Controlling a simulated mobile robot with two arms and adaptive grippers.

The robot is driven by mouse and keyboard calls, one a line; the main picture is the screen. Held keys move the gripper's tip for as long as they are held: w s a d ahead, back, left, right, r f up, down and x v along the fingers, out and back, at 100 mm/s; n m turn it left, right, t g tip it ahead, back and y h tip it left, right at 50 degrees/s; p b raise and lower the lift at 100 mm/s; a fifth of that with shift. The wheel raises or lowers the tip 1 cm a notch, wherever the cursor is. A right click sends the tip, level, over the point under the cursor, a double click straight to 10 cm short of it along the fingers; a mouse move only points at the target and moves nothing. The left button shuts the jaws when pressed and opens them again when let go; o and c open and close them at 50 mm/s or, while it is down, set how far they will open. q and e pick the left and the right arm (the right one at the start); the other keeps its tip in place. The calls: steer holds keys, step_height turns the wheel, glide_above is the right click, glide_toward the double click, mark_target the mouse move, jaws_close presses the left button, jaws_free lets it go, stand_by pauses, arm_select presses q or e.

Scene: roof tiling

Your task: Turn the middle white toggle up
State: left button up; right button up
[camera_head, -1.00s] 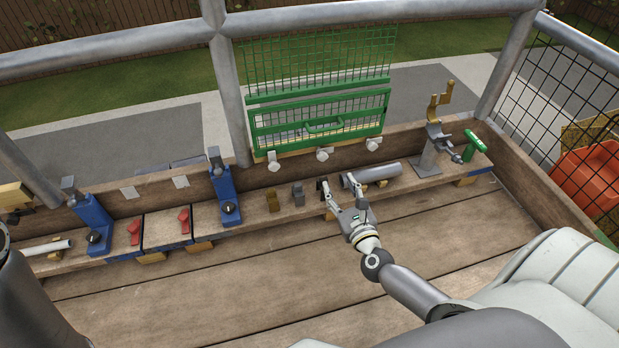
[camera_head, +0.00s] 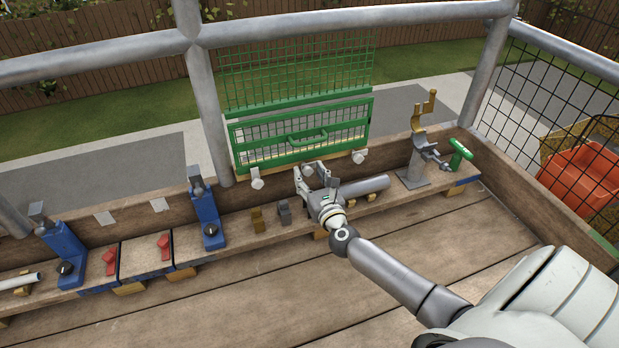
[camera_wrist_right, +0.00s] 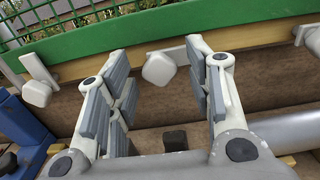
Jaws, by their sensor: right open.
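The middle white toggle (camera_head: 308,170) is on the wooden strip under the green mesh panel (camera_head: 300,140), partly hidden by my right gripper in the head view. In the right wrist view the middle toggle (camera_wrist_right: 159,68) shows between the two fingers, its blocky knob hanging below the strip. My right gripper (camera_head: 313,174) is open and empty, with one finger on each side of the toggle; I cannot tell whether either touches it. The left white toggle (camera_head: 257,183) and the right white toggle (camera_head: 359,156) flank it. My left gripper is out of view.
A grey pipe (camera_head: 364,187) lies on the ledge just right of my gripper. Small brown (camera_head: 257,219) and grey (camera_head: 284,211) blocks stand to its left. A blue clamp (camera_head: 207,217) is further left, and a grey stand with a yellow crank (camera_head: 414,172) is at right.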

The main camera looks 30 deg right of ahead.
steer(key=shift+w, duration=0.25)
steer(key=c, duration=1)
steer(key=shift+c, duration=0.2)
